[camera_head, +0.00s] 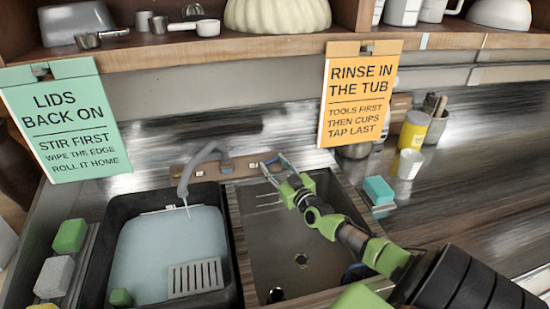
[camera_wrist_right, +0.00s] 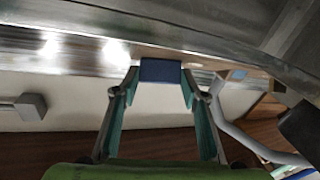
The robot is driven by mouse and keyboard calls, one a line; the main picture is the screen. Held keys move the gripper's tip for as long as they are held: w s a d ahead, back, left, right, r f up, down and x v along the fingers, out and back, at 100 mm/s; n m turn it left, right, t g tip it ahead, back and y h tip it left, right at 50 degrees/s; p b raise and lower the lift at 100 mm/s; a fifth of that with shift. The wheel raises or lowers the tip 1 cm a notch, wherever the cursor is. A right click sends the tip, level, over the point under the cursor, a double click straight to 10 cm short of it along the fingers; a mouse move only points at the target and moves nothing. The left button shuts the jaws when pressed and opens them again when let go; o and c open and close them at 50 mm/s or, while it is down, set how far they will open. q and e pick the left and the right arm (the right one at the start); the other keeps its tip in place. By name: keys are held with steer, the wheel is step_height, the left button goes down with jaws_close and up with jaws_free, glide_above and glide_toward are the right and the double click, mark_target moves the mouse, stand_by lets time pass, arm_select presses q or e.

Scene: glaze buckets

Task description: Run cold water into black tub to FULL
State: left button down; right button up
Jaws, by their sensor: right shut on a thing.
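The black tub (camera_head: 92,262) stands in the left of the sink, holding pale blue water (camera_head: 150,250). A pale mark (camera_head: 158,211) shows on its back inner wall just above the water; its text is too small to read. The grey tap (camera_head: 190,172) curves over the tub, and a thin stream (camera_head: 187,212) falls from it. My right gripper (camera_head: 272,164) is at the tap's base strip, right of the spout. In the right wrist view its fingers (camera_wrist_right: 160,92) are shut on a dark blue handle (camera_wrist_right: 160,71). My left gripper is not in view.
A grey slotted rack (camera_head: 195,278) and a small green block (camera_head: 121,297) are in the tub. The right basin (camera_head: 290,235) lies below my right arm. Sponges (camera_head: 70,236) lie left of the tub. A teal sponge (camera_head: 378,189) and white cup (camera_head: 409,164) stand right.

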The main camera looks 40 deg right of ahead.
steer(key=m+h+p, duration=0.1)
steer(key=p, duration=0.1)
steer(key=m+h+p, duration=0.2)
steer(key=shift+w+a+r+m+g, duration=0.2)
steer(key=shift+r+m+g, duration=0.1)
steer(key=shift+r, duration=0.1)
steer(key=shift+f+m+g+h+p, duration=0.25)
steer(key=shift+m+g+h+p, duration=0.25)
steer(key=shift+m+h, duration=0.4)
steer(key=o, duration=1.1)
steer(key=shift+f, duration=0.1)
steer(key=shift+s+a+f, duration=0.1)
steer(key=shift+s+a, duration=0.1)
steer(key=v, duration=1.1)
steer(key=shift+s, duration=0.35)
steer(key=shift+a, duration=0.1)
